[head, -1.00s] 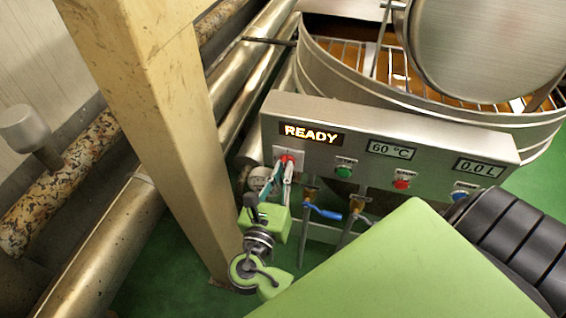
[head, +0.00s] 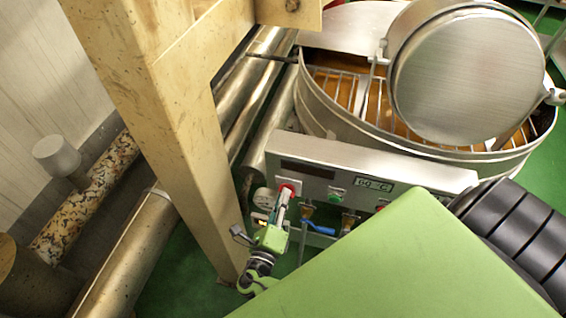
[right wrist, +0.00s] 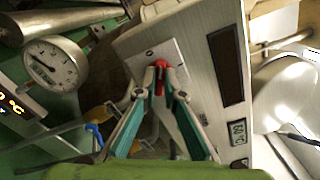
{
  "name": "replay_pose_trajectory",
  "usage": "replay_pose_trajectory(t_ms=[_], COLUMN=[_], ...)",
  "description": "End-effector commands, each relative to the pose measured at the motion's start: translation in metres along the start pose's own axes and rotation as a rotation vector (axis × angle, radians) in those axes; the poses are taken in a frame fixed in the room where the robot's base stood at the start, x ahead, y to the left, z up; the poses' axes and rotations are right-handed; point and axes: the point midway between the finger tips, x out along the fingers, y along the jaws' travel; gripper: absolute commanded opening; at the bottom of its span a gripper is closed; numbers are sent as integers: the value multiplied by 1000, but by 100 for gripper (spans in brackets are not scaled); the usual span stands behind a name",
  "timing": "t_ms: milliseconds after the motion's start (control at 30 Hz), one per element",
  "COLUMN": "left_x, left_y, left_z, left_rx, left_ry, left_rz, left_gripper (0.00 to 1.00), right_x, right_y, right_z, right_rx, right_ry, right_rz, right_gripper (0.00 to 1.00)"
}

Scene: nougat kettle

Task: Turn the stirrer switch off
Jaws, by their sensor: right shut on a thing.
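The stirrer switch is a red knob (right wrist: 160,76) on a light plate at the left end of the steel control panel (head: 420,174). In the head view the red knob (head: 290,187) shows at the tip of my right gripper (head: 283,200). In the right wrist view both fingertips of my right gripper (right wrist: 159,84) are closed on the red knob from both sides. The panel's display (head: 307,168) is dark in the head view, and it is also dark in the right wrist view (right wrist: 227,64). My left gripper is not in view.
A green button (head: 335,194) sits right of the switch. A blue-handled valve (head: 318,229) hangs below the panel. The round kettle (head: 330,110) stands behind. A beige post (head: 190,170) rises close to the left of my right gripper. A pressure gauge (right wrist: 55,63) is beside the panel.

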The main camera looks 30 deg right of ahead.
Motion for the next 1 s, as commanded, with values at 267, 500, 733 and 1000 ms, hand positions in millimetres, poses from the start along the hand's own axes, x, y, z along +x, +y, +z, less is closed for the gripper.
replay_pose_trajectory(t_ms=[267, 500, 733, 1000], left_x=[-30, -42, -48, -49], left_y=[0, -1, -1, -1], left_z=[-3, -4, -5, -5], left_rx=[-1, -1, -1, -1], left_ry=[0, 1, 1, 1], left_rz=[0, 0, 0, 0], left_gripper=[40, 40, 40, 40], right_x=[0, 0, 0, 0], right_y=[-2, 0, 2, 3], right_z=[2, 2, 1, 0], right_rx=[-247, -405, -493, -527], right_ry=[-1, -2, -1, -1], right_rz=[0, 1, 0, 0], right_gripper=[0, 0, 0, 0])
